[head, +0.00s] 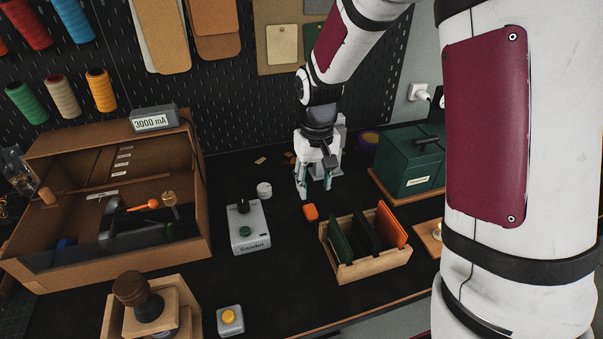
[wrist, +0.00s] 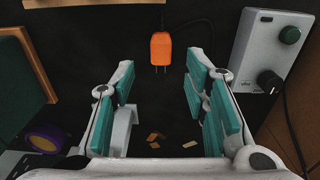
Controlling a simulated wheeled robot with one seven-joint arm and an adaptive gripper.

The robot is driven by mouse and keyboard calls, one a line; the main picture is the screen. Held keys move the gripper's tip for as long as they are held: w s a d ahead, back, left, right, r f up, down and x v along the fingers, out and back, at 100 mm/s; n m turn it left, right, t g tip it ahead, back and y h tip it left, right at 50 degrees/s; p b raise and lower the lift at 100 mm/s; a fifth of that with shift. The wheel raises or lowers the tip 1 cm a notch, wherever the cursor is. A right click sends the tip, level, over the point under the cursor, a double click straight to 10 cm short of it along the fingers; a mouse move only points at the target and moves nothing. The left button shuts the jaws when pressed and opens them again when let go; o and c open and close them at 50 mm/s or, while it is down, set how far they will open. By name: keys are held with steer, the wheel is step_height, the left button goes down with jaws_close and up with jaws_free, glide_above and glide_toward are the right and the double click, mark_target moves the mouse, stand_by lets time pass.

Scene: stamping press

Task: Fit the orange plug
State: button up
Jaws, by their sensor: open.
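The orange plug (head: 311,212) lies on the dark bench top, between the grey control box and the wooden rack. In the wrist view the orange plug (wrist: 160,50) has two metal prongs pointing toward my gripper, and a dark cable leaves its far end. My gripper (head: 315,186) points down over the bench behind the plug, its teal-padded fingers open and empty. In the wrist view the plug is beyond the fingertips, roughly centred between them and apart from them. A white wall socket (head: 420,93) with something white in it is at the back right.
The grey control box (head: 249,232) with a black knob stands left of the plug. The wooden rack (head: 372,265) with green, black and orange pieces stands right. A green box (head: 408,165) is behind it. A brown organiser (head: 190,240) fills the left. Small scraps (wrist: 155,137) lie near my gripper.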

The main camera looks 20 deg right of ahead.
mark_target(312, 212)
steer(key=f, duration=0.1)
steer(key=w+f, duration=0.1)
steer(key=shift+f, duration=0.35)
step_height(312, 212, down, 8)
steer(key=b, duration=0.4)
steer(key=shift+b, duration=0.3)
steer(key=shift+s+r, duration=0.1)
steer(key=shift+r, duration=0.05)
jaws_close()
steer(key=shift+r+p, duration=1.5)
steer(key=shift+r, duration=1)
